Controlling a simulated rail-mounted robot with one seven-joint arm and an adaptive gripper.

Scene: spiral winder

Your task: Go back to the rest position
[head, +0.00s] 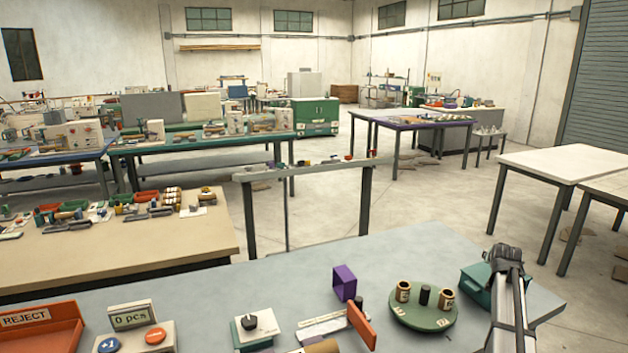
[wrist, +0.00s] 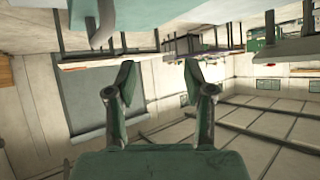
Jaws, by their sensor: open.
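My gripper (wrist: 160,82) is open in the wrist view, with its two fingers apart and nothing between them. The wrist view is turned over, with tables along its top edge and the room behind the fingers. In the head view a dark and grey part of my arm stands at the right over the grey workbench (head: 420,240). It partly hides a teal box (head: 478,285). I cannot make out the fingertips in the head view.
On the workbench are a green round plate (head: 424,318) with spools, a purple block (head: 344,283), an orange plate (head: 361,325), a dial box (head: 257,328), a counter (head: 133,315) and an orange REJECT bin (head: 40,328). Open floor (head: 420,200) lies beyond.

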